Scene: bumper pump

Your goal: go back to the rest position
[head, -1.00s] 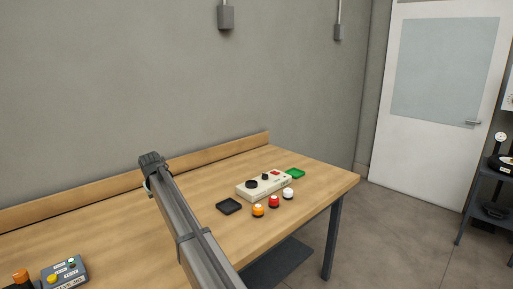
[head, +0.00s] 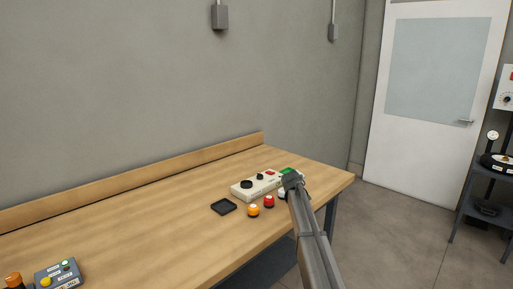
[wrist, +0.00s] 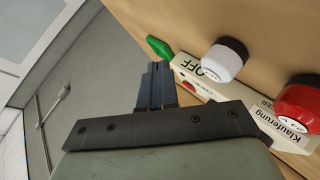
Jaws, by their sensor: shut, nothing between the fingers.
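The gripper's exact height above the table cannot be told.
My arm partly hides the white button (head: 282,194). A grey box (head: 58,275) is front left. The table's middle is clear.

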